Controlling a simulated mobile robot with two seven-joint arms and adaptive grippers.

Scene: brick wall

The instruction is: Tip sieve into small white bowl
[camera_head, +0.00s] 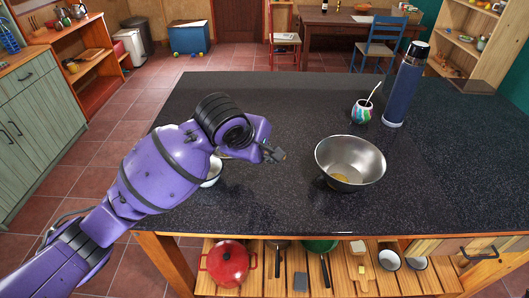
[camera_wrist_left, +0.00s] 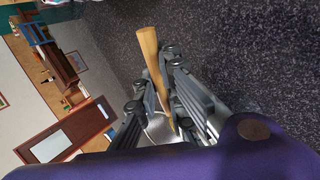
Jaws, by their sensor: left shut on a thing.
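My left gripper (camera_head: 274,153) is over the dark counter, left of the large metal bowl. In the left wrist view its fingers (camera_wrist_left: 158,78) are shut on a wooden handle (camera_wrist_left: 150,48), likely the sieve's. The sieve's mesh end cannot be made out; my arm covers that area in the head view. The small white bowl (camera_head: 214,170) stands on the counter, mostly hidden behind my left forearm. A pale rounded surface (camera_wrist_left: 159,129) shows below the handle in the wrist view; I cannot tell whether it is bowl or sieve. My right gripper is not in view.
A large metal bowl (camera_head: 352,160) with something yellow in its bottom stands right of my gripper. The counter's (camera_head: 260,100) back middle is clear.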

